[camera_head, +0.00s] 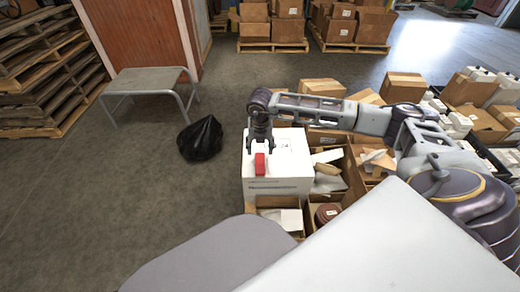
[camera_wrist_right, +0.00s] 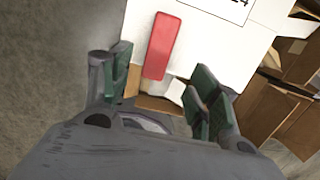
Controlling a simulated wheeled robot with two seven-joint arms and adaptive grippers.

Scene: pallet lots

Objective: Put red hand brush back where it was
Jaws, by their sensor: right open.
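The red hand brush (camera_head: 260,164) lies on top of a white box (camera_head: 280,163), near its front edge. In the right wrist view the brush (camera_wrist_right: 162,46) shows as a long red block on the white surface (camera_wrist_right: 215,40), between the fingers. My right gripper (camera_head: 260,150) is above the white box at the brush, fingers pointing down. In the right wrist view the gripper (camera_wrist_right: 158,85) is open, with a finger on either side of the brush and a gap on the right side. Whether a finger touches it I cannot tell. My left gripper is out of view.
Open cardboard boxes (camera_head: 327,214) with mixed contents stand in front of and right of the white box. A black bag (camera_head: 201,139) and a grey low table (camera_head: 148,81) are on the floor to the left. The floor between is clear.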

